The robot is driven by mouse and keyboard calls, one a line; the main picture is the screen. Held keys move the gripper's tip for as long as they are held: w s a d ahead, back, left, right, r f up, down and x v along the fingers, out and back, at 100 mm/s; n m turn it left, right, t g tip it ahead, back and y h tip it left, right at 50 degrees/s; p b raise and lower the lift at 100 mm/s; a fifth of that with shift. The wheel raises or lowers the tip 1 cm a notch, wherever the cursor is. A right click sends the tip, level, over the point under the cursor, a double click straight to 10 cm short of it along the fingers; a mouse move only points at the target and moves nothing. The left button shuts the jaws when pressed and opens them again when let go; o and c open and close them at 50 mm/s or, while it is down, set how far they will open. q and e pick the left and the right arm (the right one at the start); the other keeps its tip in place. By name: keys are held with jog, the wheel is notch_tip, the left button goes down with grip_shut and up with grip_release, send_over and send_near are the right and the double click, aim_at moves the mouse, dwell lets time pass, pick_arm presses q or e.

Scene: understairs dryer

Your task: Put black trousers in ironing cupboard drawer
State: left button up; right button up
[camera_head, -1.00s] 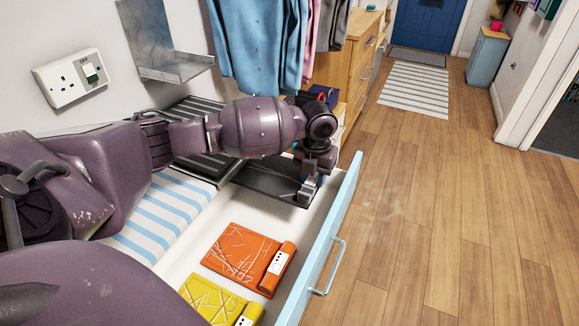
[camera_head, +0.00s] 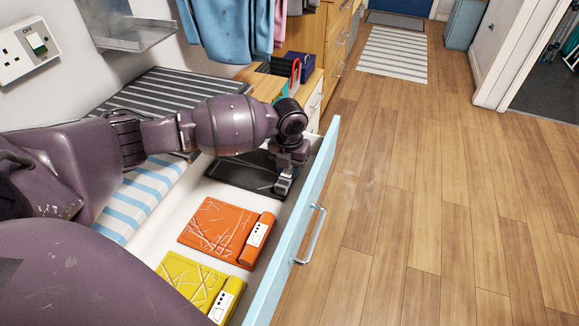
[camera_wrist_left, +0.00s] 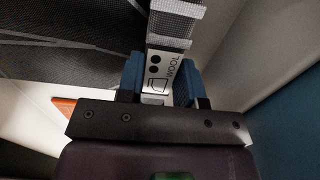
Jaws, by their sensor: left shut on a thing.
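The black trousers (camera_head: 232,172) are a flat, folded dark piece at the far end of the open drawer (camera_head: 318,185), beyond the orange folded piece. My left gripper (camera_head: 283,188) is over the drawer, close to its light blue front, at the trousers' right end. In the left wrist view the gripper (camera_wrist_left: 158,85) is shut on the trousers' pale end strip marked "WOOL", between its blue fingers. The dark patterned cloth (camera_wrist_left: 60,65) spreads out beyond it. I cannot tell whether the trousers touch the drawer floor. My right gripper is not in view.
An orange folded piece (camera_head: 215,230) and a yellow one (camera_head: 192,282) lie in the drawer. A blue-and-white striped surface (camera_head: 140,205) runs along its left side. Clothes hang (camera_head: 225,30) above the far wooden cabinet. The wooden floor (camera_head: 430,180) to the right is clear.

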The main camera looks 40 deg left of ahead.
pick_arm(q)
jog(key=shift+f, duration=0.15)
jog(key=o, duration=1.1)
jog(key=shift+r, duration=0.35)
notch_tip(320, 180, up, 12)
jog(key=p, duration=0.2)
jog(key=shift+f+p, duration=0.2)
jog(key=shift+p, duration=0.2)
